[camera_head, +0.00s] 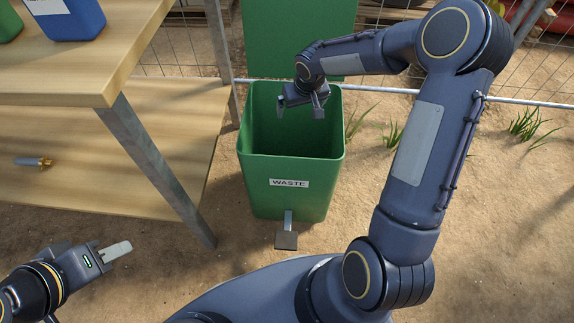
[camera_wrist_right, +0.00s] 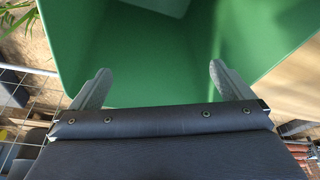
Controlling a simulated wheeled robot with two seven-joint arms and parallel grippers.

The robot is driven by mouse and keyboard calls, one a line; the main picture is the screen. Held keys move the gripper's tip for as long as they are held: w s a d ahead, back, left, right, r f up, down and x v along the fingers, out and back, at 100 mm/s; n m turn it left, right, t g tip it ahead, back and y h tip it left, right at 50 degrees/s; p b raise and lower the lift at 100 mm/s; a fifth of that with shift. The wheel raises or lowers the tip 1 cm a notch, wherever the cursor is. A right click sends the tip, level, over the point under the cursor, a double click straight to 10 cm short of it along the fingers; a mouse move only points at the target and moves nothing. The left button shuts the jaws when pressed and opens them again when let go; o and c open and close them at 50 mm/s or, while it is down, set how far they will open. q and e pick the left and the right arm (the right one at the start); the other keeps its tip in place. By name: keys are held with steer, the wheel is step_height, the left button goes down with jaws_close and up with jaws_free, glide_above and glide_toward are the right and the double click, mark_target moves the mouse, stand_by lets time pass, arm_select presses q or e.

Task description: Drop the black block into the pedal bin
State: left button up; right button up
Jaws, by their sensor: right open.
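The green pedal bin (camera_head: 290,172), labelled WASTE, stands on the ground with its lid (camera_head: 300,38) raised and a pedal at its front foot. My right gripper (camera_head: 300,108) is over the bin's mouth, open and empty, pointing down. In the right wrist view, the two fingers (camera_wrist_right: 155,85) are spread with nothing between them, and the green inside of the bin (camera_wrist_right: 150,60) lies below. No black block shows in either view; the lower inside of the bin is partly hidden. My left gripper (camera_head: 118,250) is at the lower left, away from the bin; its finger gap is not clear.
A wooden workbench (camera_head: 110,70) with a lower shelf stands at the left; its metal leg (camera_head: 155,170) is near the bin. A blue container (camera_head: 75,20) stands on top. A small metal item (camera_head: 33,162) lies on the shelf. A wire fence runs behind. Sandy ground is clear at right.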

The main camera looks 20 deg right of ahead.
steer(key=p+v, duration=0.1)
steer(key=v, duration=0.4)
steer(key=shift+s+r, duration=0.1)
steer(key=shift+r, duration=0.25)
steer(key=shift+r, duration=0.1)
